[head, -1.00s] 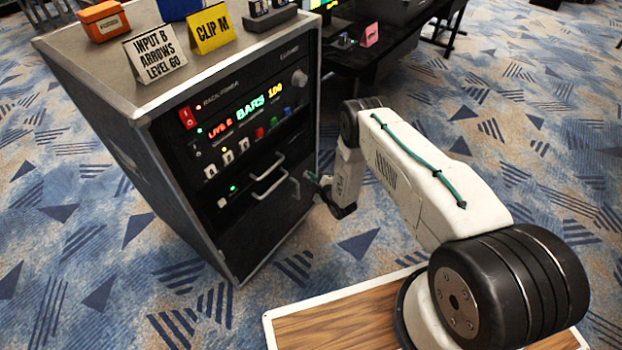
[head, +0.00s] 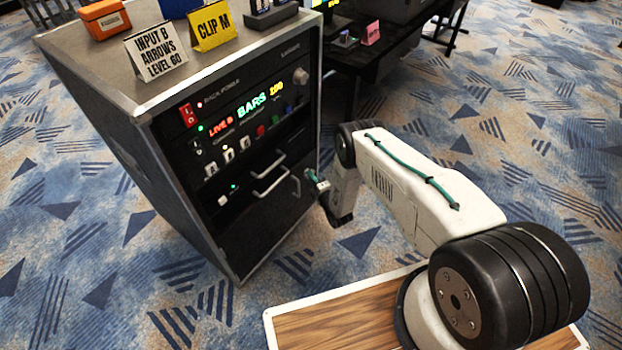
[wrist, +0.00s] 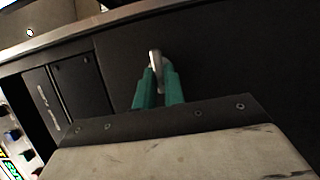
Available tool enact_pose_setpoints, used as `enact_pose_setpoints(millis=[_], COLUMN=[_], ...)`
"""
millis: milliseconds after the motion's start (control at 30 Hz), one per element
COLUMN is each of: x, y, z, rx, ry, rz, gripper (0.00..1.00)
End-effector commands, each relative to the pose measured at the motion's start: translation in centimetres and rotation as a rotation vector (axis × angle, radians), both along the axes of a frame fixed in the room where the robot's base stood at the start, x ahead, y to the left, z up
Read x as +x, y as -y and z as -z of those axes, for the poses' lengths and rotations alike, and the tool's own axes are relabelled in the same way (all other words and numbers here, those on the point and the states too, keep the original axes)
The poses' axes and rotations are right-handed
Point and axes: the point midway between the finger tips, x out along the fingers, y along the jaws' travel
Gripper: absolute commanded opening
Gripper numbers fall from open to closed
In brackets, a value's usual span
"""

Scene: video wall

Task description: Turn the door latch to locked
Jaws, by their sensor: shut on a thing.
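The door latch (head: 296,186) is a small grey lever on the black lower door of the equipment rack, near its right edge. In the wrist view the latch (wrist: 155,60) shows as a pale metal piece between my two green fingertips. My gripper (head: 316,181) is at the rack's right front edge in the head view. In the wrist view my gripper (wrist: 157,75) is shut on the latch, with the fingers on either side of it. The latch's lower part is hidden by the fingers, and its exact angle is hard to tell.
The rack (head: 140,100) carries signs and small boxes on top. Its front has lit displays (head: 250,105), buttons and two bar handles (head: 268,175) just left of the latch. A black desk (head: 375,55) stands behind. Patterned carpet around the rack is clear.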

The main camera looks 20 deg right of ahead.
Motion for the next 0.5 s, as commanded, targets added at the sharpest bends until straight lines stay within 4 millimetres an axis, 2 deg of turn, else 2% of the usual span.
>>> enact_pose_setpoints(millis=[467, 500], x=[-0.23, -0.23], y=[-0.31, -0.31], z=[0.19, 0.19], rx=[-0.010, -0.010], ry=[0.004, 0.004], rz=[-0.008, -0.008], gripper=[0.00, 0.19])
